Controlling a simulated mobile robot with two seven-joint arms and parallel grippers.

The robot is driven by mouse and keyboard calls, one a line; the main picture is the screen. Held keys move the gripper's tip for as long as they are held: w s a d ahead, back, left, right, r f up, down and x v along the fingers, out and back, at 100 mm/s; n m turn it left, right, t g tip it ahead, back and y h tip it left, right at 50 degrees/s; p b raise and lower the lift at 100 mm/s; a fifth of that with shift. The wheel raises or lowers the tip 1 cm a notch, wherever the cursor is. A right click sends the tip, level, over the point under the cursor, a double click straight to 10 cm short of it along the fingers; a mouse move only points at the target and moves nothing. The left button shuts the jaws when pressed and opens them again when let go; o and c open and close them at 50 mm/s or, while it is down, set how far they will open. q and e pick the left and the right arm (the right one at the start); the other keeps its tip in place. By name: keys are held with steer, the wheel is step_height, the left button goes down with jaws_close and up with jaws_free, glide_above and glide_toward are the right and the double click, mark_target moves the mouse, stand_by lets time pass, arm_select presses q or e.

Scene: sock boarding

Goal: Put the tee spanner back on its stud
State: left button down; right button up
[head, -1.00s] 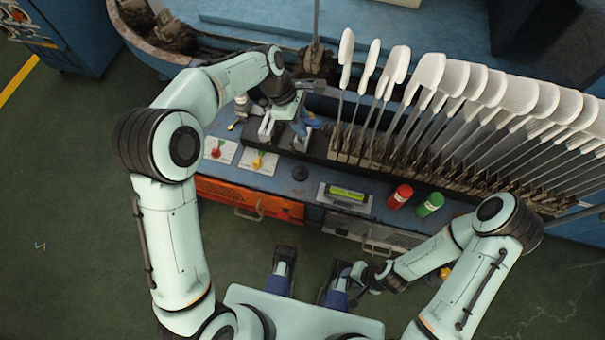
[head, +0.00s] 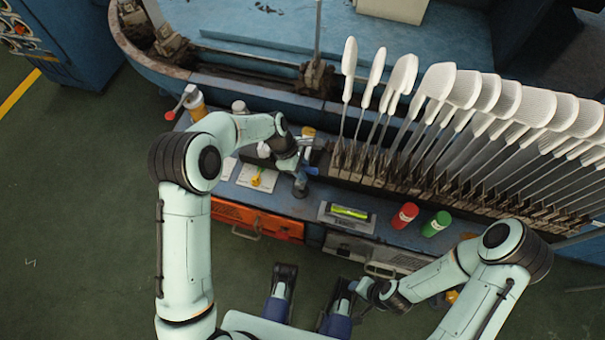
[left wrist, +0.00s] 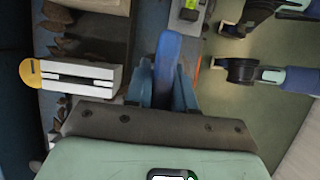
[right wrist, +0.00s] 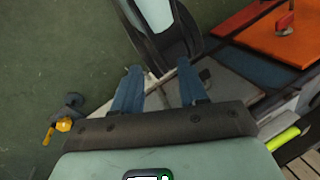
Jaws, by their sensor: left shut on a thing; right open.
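My left gripper (head: 302,160) is shut on the tee spanner, whose blue handle (left wrist: 167,65) stands out between the fingers in the left wrist view. In the head view a blue end of the spanner (head: 312,171) shows beside the fingers. A dark round post (head: 300,188), which looks like the stud, stands on the bench just below the gripper. I cannot tell whether the spanner touches it, and the lower part of the spanner is hidden. My right gripper (left wrist: 240,72) is open and empty, low in front of the bench; its fingers show in the right wrist view (right wrist: 158,88).
A rack of white sock boards (head: 480,100) fills the back right. A green level (head: 349,212), a red can (head: 405,215) and a green can (head: 436,224) stand right of the post. A card (head: 257,178) lies left. An orange drawer (head: 256,221) is below.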

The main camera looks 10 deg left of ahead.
arm_select(q)
step_height(320, 180, down, 3)
steer(key=shift+r, duration=0.1)
arm_select(e)
steer(key=shift+w+d+f, duration=0.2)
steer(key=shift+w+f, duration=0.2)
steer(key=shift+w, duration=0.1)
arm_select(q)
steer(key=shift+f+b, duration=0.45)
steer(key=shift+f, duration=0.15)
steer(key=c, duration=1)
jaws_free()
steer(key=shift+o, duration=0.2)
arm_select(e)
steer(key=shift+w+d+f+t, duration=0.2)
steer(key=shift+w+f+t, duration=0.1)
steer(key=shift+w, duration=0.05)
arm_select(q)
steer(key=shift+r, duration=0.1)
